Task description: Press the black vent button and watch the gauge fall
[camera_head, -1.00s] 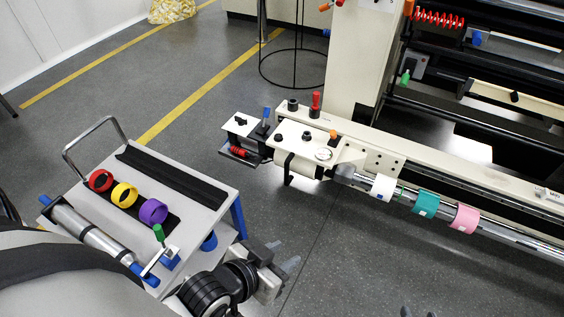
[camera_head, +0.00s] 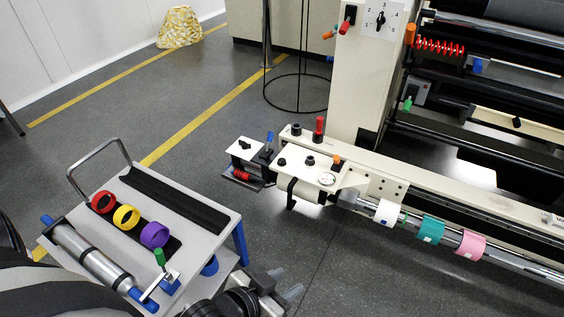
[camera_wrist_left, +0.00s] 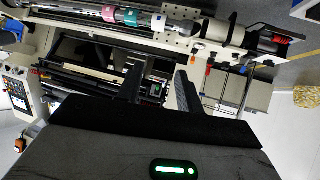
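The round white gauge (camera_head: 328,178) sits on the cream panel at the left end of the long machine beam in the head view; its needle is too small to read. Small black buttons or knobs stand near it, one behind it (camera_head: 310,160) and one to its left (camera_head: 282,162); I cannot tell which is the vent button. My left gripper (camera_head: 285,283) is at the bottom of the head view, in front of and well apart from the panel. In the left wrist view its two dark fingers (camera_wrist_left: 158,88) are spread with nothing between them. My right gripper is not in view.
A trolley (camera_head: 212,163) on the left carries red, yellow and purple rings and a roller. White, teal and pink sleeves (camera_head: 431,230) sit on the machine's shaft. A red lever (camera_head: 319,126) stands behind the panel. Grey floor lies open between trolley and machine.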

